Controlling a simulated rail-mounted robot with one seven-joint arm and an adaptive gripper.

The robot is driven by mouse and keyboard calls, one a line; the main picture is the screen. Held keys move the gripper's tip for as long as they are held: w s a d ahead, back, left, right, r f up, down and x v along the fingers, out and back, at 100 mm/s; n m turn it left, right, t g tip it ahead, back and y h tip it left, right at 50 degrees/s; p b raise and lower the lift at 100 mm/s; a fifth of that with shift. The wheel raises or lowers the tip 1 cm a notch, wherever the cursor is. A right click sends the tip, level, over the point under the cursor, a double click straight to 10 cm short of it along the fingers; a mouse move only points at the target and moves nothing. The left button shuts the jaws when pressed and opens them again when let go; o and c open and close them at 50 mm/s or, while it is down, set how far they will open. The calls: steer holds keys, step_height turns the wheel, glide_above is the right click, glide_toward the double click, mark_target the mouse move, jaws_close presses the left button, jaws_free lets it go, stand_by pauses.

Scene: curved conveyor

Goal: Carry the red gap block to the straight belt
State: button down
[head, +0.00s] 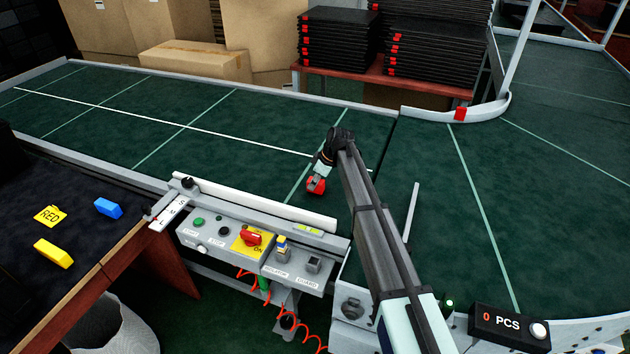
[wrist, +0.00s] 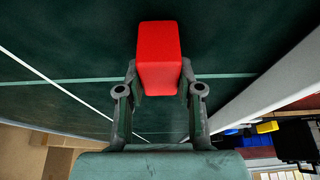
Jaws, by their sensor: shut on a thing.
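The red gap block (wrist: 158,58) is between the two fingers of my gripper (wrist: 159,92) in the wrist view, and the fingers are shut on it. In the head view the red block (head: 316,186) shows below my gripper (head: 318,178), over the right end of the green straight belt (head: 200,115). The block appears close to the belt surface; I cannot tell whether it touches. My arm reaches in from the lower right, across the front rail.
The curved belt (head: 560,140) lies to the right. A control box (head: 250,245) and white guard rail (head: 260,205) border the front. The straight belt's left is clear.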

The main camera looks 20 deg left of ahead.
steer(key=shift+f, duration=0.2)
steer(key=c, duration=0.7)
jaws_free()
steer(key=shift+c, duration=0.2)
steer(key=b+v, duration=0.2)
steer(key=v, duration=1)
steer(key=shift+r+b, duration=0.2)
steer(key=shift+b, duration=0.2)
steer(key=shift+d, duration=0.1)
